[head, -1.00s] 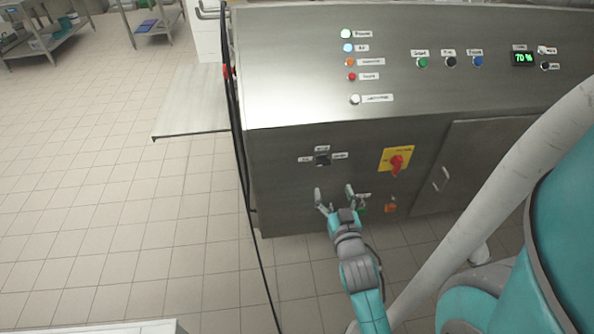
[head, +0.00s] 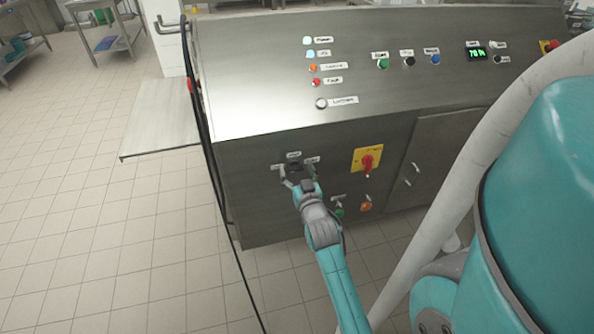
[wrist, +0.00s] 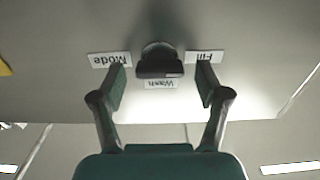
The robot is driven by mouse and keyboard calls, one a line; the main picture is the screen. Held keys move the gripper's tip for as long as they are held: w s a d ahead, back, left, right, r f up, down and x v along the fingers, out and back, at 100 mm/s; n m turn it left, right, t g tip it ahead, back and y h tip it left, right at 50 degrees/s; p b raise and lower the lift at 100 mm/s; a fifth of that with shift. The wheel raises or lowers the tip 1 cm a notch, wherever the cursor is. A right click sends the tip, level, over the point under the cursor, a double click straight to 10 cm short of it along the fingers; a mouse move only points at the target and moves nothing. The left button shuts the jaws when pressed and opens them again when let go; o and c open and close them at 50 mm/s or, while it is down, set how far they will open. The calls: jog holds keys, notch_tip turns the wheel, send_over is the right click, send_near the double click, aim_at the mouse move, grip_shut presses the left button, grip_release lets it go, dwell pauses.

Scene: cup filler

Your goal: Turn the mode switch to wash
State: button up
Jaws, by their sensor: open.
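The mode switch is a dark rotary knob (head: 294,167) on the machine's steel front, with a small white label to its left, above it and to its right. Which label the knob points to I cannot tell. My gripper (head: 299,176) is open in front of the switch. In the wrist view its fingers (wrist: 162,85) stand either side of the knob, with gaps showing.
A red rotary handle on a yellow plate (head: 367,160) sits right of the switch. A green button (head: 339,210) and an orange one (head: 366,205) are below it. Black cables (head: 203,140) hang at the machine's left edge. The tiled floor at left is clear.

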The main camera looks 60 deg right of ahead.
jog(key=shift+w+d, duration=0.1)
jog(key=shift+c, duration=0.3)
jog(key=c, duration=1.1)
jog(key=m, duration=0.4)
jog(key=shift+m, duration=0.3)
jog(key=m, duration=0.4)
jog(key=shift+d+m, duration=0.1)
jog(key=shift+m, duration=0.2)
jog(key=m, duration=0.4)
jog(key=shift+f+m, duration=0.15)
jog(key=shift+m, duration=0.15)
jog(key=shift+s+f+m, duration=0.1)
jog(key=shift+s+m, duration=0.1)
jog(key=shift+m, duration=1.8)
